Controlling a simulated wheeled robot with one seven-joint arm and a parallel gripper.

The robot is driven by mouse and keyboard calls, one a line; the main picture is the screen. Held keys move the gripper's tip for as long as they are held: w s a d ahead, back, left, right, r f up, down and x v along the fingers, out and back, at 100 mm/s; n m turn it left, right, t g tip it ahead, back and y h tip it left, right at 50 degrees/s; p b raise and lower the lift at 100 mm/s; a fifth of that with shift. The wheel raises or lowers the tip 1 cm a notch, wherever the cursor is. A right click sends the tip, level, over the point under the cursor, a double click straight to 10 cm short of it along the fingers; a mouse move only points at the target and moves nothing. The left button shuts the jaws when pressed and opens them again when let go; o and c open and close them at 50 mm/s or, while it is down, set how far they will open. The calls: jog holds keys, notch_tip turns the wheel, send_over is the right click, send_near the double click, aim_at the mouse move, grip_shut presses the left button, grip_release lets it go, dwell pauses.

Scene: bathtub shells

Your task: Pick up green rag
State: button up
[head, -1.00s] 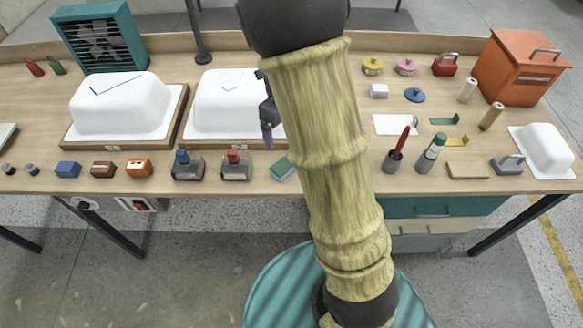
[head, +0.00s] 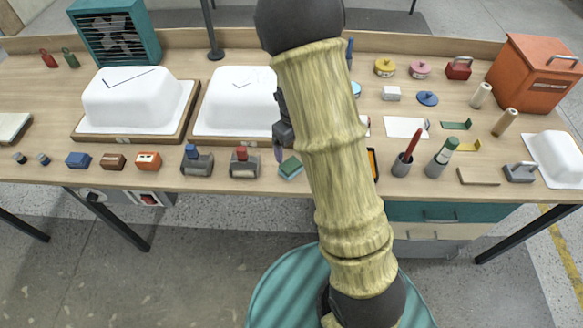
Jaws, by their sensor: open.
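The green rag (head: 291,168) is a small folded teal-green pad lying near the front edge of the workbench, just left of my arm. My gripper (head: 280,154) is dark and points down just behind and slightly left of the rag, close to it. It is open and holds nothing visible. My arm hides part of the gripper, and I cannot tell whether the fingers touch the rag.
A grey tool with a red top (head: 244,163) stands just left of the rag, with a blue-topped one (head: 196,160) beyond. A white tub shell (head: 238,103) on a wooden base lies behind. A cup with a red tool (head: 403,164) stands right of my arm.

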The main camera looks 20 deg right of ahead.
send_over(292, 165)
jog(key=f, duration=0.4)
jog(key=shift+w+d, duration=0.1)
jog(key=shift+d, duration=0.2)
jog(key=shift+a+f, duration=0.2)
jog(key=shift+f, duration=1.15)
jog(key=shift+a+f, duration=0.15)
jog(key=shift+f, duration=1.15)
jog(key=c, duration=1.2)
jog(key=shift+o, duration=0.2)
jog(key=shift+r, duration=0.1)
